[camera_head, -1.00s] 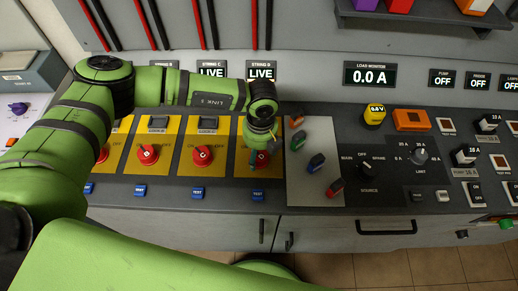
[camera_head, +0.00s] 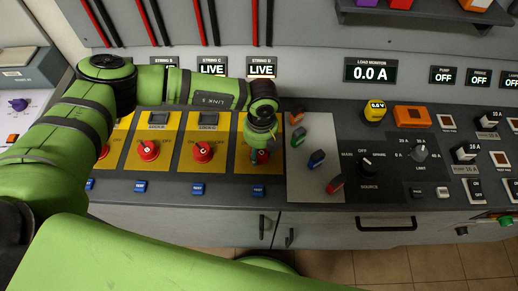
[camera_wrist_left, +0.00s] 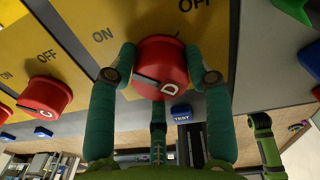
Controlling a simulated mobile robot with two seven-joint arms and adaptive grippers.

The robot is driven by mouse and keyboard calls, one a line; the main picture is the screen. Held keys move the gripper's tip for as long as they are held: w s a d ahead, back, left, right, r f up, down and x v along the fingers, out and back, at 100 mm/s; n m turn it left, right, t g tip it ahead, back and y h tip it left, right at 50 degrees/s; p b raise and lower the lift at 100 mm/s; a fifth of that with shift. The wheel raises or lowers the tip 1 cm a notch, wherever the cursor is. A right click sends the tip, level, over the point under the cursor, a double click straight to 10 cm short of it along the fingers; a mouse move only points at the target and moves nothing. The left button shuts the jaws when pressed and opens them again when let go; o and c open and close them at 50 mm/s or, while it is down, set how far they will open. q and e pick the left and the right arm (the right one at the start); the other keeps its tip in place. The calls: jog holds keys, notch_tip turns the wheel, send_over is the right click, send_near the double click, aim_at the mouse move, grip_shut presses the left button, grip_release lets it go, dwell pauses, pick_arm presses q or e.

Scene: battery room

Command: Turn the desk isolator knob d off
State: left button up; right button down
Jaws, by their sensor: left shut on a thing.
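The red knob marked D shows in the left wrist view (camera_wrist_left: 160,58), on a yellow plate (camera_wrist_left: 140,18) with ON and OFF printed on it. My left gripper (camera_wrist_left: 160,77) has its teal fingers on opposite sides of this knob, shut on it. In the head view, my left gripper (camera_head: 260,153) is over the rightmost yellow plate and hides most of the knob. The STRING D display (camera_head: 260,66) above reads LIVE. I cannot tell for sure which way the knob points. My right gripper is not in view.
Knob C (camera_wrist_left: 45,94) is beside knob D, with its own red knob in the head view (camera_head: 202,152). A blue TEST button (camera_wrist_left: 181,112) is below knob D.

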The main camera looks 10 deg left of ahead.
pick_arm(q)
jog(key=shift+w, duration=0.15)
jog(key=shift+m+b, duration=0.8)
jog(key=shift+b, duration=0.1)
jog(key=m+b, duration=1.3)
jog(key=b, duration=0.4)
jog(key=shift+d+f+m+t+b, duration=0.1)
jog(key=shift+m+t+b, duration=0.2)
jog(key=shift+m+b, duration=0.1)
jog(key=shift+d+r+m+b, duration=0.1)
jog(key=shift+r+m+b, duration=0.15)
jog(key=shift+m+b, duration=0.95)
jog(key=o, duration=1.1)
jog(key=shift+d+f, duration=0.1)
